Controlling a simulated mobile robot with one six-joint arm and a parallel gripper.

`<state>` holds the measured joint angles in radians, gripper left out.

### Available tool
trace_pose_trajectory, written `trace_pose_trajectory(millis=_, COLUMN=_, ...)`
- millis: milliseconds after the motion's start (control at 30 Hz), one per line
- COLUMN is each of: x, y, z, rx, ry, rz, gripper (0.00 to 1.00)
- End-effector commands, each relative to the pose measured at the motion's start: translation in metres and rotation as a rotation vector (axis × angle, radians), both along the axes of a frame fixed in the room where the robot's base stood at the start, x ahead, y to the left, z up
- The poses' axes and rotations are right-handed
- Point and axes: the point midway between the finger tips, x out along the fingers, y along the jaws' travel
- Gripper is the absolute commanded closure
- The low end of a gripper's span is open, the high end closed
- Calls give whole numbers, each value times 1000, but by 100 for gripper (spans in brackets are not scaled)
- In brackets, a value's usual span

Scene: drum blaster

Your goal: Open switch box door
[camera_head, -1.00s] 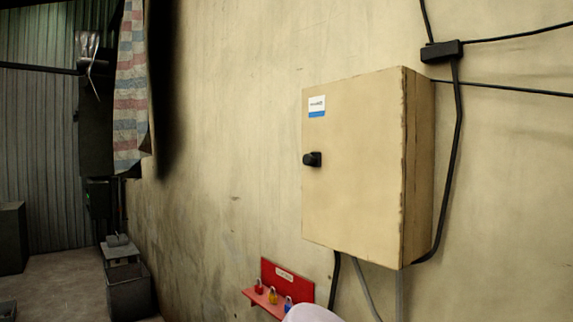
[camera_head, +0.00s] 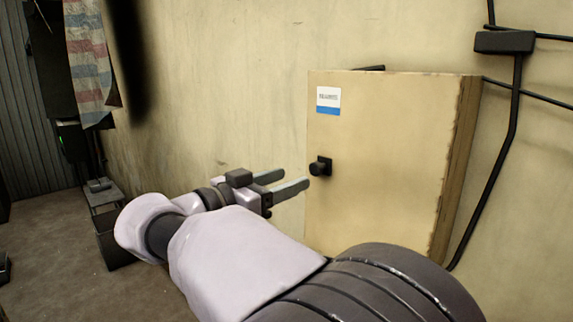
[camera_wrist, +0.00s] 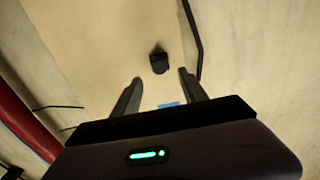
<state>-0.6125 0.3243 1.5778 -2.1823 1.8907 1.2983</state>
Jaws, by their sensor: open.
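The beige switch box (camera_head: 385,140) hangs on the wall in the right half of the head view, its door (camera_wrist: 105,40) shut. A black knob (camera_head: 320,166) sits near the door's left edge, below a white and blue label (camera_head: 328,100). My gripper (camera_head: 293,182) is open and empty, just left of the knob in the head view. In the wrist view the knob (camera_wrist: 159,62) lies ahead of and between my two open fingers (camera_wrist: 160,82), apart from them. My arm hides the lower part of the box.
Black cables run from a junction block (camera_head: 503,42) right of the box. A red object (camera_wrist: 25,115) shows at the left of the wrist view. A bin (camera_head: 112,245) stands on the floor at the far left.

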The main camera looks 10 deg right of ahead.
Motion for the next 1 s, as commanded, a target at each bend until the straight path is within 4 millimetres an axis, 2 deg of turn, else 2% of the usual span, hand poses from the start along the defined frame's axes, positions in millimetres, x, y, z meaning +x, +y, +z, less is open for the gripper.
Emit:
trace_pose_trajectory(millis=33, x=7, y=-13, z=3, rx=0, ry=2, rz=-5, gripper=49)
trace_pose_trajectory(millis=100, x=18, y=-27, z=4, rx=-2, ry=2, rz=-3, gripper=49)
trace_pose_trajectory(millis=233, x=32, y=-45, z=2, rx=-1, ry=3, rz=-2, gripper=49)
trace_pose_trajectory(millis=400, x=39, y=-55, z=1, rx=0, ry=2, rz=-1, gripper=49)
trace_pose_trajectory(millis=633, x=40, y=-55, z=0, rx=0, ry=2, rz=0, gripper=49)
trace_pose_trajectory(millis=667, x=40, y=-55, z=0, rx=0, ry=2, rz=0, gripper=51)
trace_pose_trajectory(millis=900, x=40, y=-55, z=0, rx=0, ry=2, rz=0, gripper=98)
trace_pose_trajectory(millis=1000, x=40, y=-55, z=0, rx=0, ry=2, rz=0, gripper=100)
